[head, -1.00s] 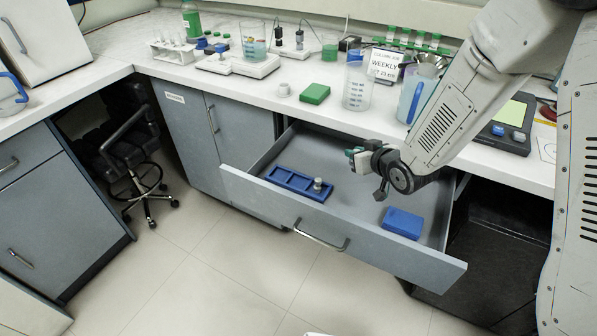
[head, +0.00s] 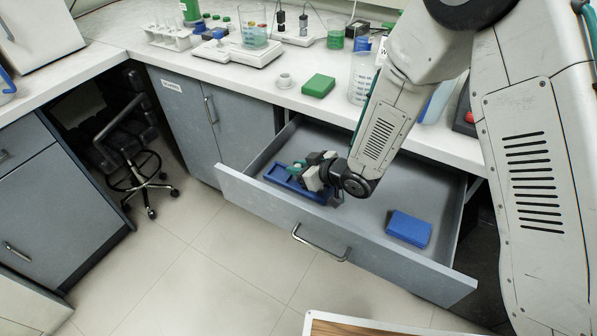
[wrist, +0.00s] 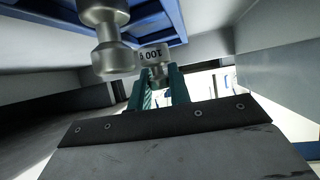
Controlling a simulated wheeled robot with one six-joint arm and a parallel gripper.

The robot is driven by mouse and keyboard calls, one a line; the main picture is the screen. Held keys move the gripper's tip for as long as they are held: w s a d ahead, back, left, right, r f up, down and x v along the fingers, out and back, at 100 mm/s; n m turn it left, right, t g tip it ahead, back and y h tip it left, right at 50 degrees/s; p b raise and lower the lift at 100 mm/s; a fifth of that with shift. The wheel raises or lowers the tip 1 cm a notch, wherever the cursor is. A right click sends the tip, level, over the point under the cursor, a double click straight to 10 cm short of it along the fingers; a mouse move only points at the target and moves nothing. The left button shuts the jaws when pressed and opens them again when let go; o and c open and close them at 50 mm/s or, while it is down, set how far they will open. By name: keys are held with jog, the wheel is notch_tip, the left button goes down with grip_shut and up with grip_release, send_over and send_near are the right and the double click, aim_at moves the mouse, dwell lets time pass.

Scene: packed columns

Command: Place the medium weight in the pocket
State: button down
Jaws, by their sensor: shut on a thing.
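My gripper (head: 304,168) is inside the open drawer, over the blue pocket tray (head: 279,176). In the wrist view its green fingers (wrist: 159,92) are shut on the knob of a metal weight marked 100 g (wrist: 153,52). I take this for the medium weight; the head view does not show it clearly. Another metal weight (wrist: 108,38) stands at the tray (wrist: 58,13), nearer the wrist camera and left of the held one. The gripper hides part of the tray in the head view. I cannot tell whether the held weight touches a pocket.
The grey drawer (head: 262,213) has walls close around the gripper. A blue box (head: 409,228) lies at its right, with bare drawer floor between. On the counter above are a green box (head: 318,86), a small white cup (head: 285,81) and a balance (head: 238,54).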

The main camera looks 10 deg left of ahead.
jog(key=shift+f, duration=0.9)
jog(key=shift+f, duration=0.15)
jog(key=c, duration=1.3)
grip_release()
jog(key=shift+d+r, duration=0.15)
jog(key=shift+r, duration=0.05)
jog(key=v, duration=1.2)
jog(key=shift+w, duration=0.1)
